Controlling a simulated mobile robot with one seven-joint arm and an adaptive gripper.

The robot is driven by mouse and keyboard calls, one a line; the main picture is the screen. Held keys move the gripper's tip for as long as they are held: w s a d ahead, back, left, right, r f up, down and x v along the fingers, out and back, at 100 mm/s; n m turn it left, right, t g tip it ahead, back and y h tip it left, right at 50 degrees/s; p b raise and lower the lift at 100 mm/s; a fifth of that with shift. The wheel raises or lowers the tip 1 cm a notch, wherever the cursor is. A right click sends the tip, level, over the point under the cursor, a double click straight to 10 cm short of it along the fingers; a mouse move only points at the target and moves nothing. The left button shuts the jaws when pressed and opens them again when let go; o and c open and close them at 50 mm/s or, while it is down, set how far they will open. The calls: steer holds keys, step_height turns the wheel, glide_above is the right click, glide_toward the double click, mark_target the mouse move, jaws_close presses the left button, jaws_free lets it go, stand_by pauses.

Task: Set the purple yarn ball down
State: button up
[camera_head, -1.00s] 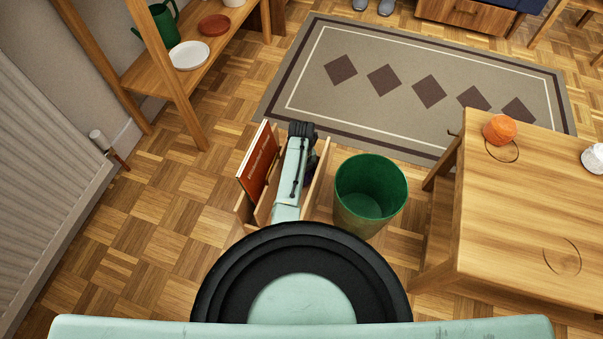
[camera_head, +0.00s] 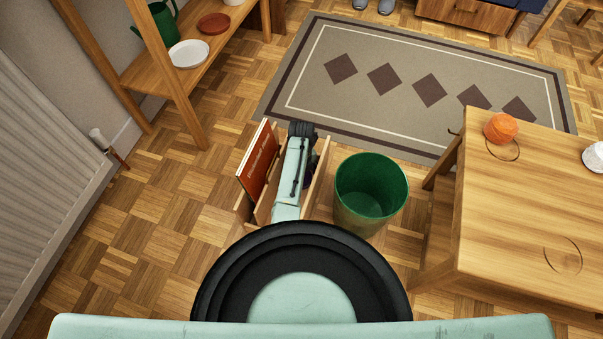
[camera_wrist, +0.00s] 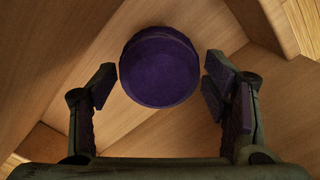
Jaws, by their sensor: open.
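The purple yarn ball (camera_wrist: 160,68) shows in the wrist view as a dark, round shape against bare wooden panels. My gripper (camera_wrist: 159,84) is open, with one finger on each side of the ball and a visible gap to both. The ball seems to lie inside the wooden rack (camera_head: 319,178), among its boards. In the head view my arm reaches down over the rack and hides most of its inside, so the ball cannot be made out clearly there.
A red book (camera_head: 258,163) stands in the rack's left side. A green bin (camera_head: 371,190) is close on the right. A wooden table (camera_head: 530,210) carries an orange yarn ball (camera_head: 500,128) and a white one (camera_head: 596,157). A shelf (camera_head: 135,75) stands at upper left; a rug (camera_head: 330,100) lies beyond.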

step_height(320, 180, up, 13)
steer(key=p, duration=0.2)
steer(key=shift+p, duration=0.35)
steer(key=shift+f, duration=0.1)
